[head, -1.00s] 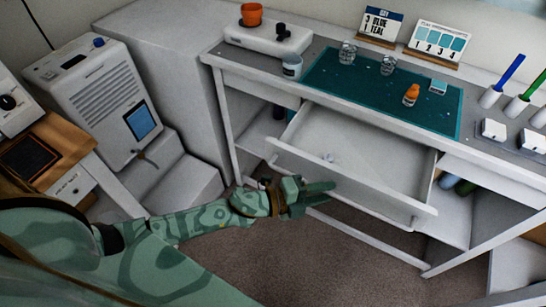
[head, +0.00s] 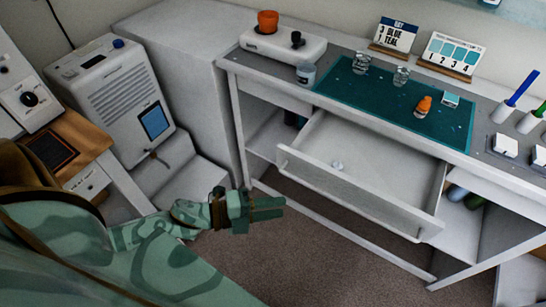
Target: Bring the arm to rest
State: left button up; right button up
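My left arm comes in from the lower left, and its green-patterned gripper (head: 268,208) is over the carpet in front of the open drawer (head: 375,182). The gripper is apart from the drawer front and holds nothing that I can see. Its fingers point right and overlap in this view, so I cannot tell whether they are open or shut. The drawer is pulled out, with a small pale item (head: 338,166) inside. My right gripper is not in view.
The workbench (head: 335,53) carries a teal mat (head: 385,103) with two clear cups, an orange bottle (head: 423,106) and a small box. An orange pot (head: 267,21) sits on a white device. A white machine (head: 112,100) stands at left. Carpet (head: 300,260) is free below.

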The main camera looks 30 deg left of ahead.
pick_arm(q)
jog(key=s+a+f+n+g+y, duration=0.1)
jog(key=s+a+f+n+y, duration=0.1)
jog(key=a+f+n+y, duration=0.6)
jog(key=s+a+f+n+g+y, duration=0.1)
jog(key=s+a+f+n, duration=0.4)
jog(key=f, duration=0.8)
jog(key=s+a+f+n+g+y, duration=0.3)
jog(key=s+a+f+n+g, duration=0.1)
jog(key=s+f, duration=0.55)
jog(key=s+d+f+n+g, duration=0.2)
jog(key=s+d, duration=0.3)
jog(key=s, duration=0.4)
jog(key=s+d+f+n+g, duration=0.2)
jog(key=s+d+f, duration=0.3)
jog(key=s, duration=0.5)
jog(key=shift+d+f+n+g, duration=0.25)
jog(key=shift+n+g, duration=0.15)
jog(key=shift+g, duration=0.2)
